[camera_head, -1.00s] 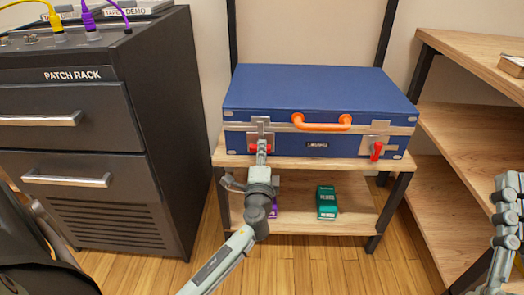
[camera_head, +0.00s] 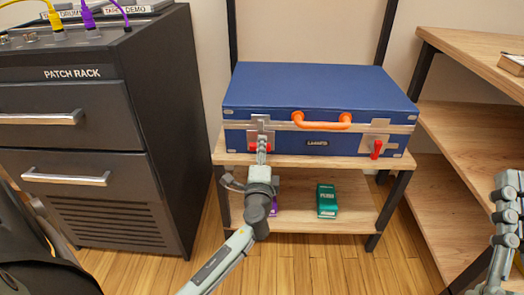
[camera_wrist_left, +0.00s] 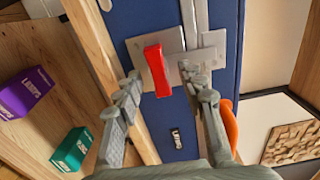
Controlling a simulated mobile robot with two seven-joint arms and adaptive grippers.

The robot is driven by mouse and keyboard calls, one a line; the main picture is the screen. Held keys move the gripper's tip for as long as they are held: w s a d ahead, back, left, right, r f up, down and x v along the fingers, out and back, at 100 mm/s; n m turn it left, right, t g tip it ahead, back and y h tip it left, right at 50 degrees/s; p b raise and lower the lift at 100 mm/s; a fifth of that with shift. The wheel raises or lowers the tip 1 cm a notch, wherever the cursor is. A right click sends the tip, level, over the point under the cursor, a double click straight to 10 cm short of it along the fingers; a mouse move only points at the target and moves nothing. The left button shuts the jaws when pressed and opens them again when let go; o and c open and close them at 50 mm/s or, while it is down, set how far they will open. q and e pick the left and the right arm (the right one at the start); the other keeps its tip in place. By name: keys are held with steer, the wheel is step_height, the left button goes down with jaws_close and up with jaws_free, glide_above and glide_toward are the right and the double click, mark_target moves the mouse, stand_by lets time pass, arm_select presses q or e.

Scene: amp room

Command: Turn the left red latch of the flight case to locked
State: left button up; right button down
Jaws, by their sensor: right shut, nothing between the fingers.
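The blue flight case (camera_head: 315,92) lies closed on a wooden shelf, its front facing me. Its left red latch (camera_head: 253,149) lies level across its metal plate, partly hidden behind my left gripper (camera_head: 262,147). In the left wrist view the red latch (camera_wrist_left: 156,70) shows between the spread fingers of my left gripper (camera_wrist_left: 162,76), one finger on each side. I cannot tell whether either finger touches it. The right red latch (camera_head: 376,149) stands upright on its plate. My right gripper (camera_head: 507,186) is shut and empty at the right edge, away from the case.
The case has an orange handle (camera_head: 321,122). A green box (camera_head: 327,201) and a purple box (camera_wrist_left: 26,92) stand on the lower shelf. A dark patch rack (camera_head: 80,140) stands on the left. A wooden shelf unit (camera_head: 455,130) stands on the right.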

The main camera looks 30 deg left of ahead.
arm_select(q)
steer(key=v, duration=1.1)
steer(key=shift+s+d, duration=0.15)
steer(key=shift+s, duration=0.2)
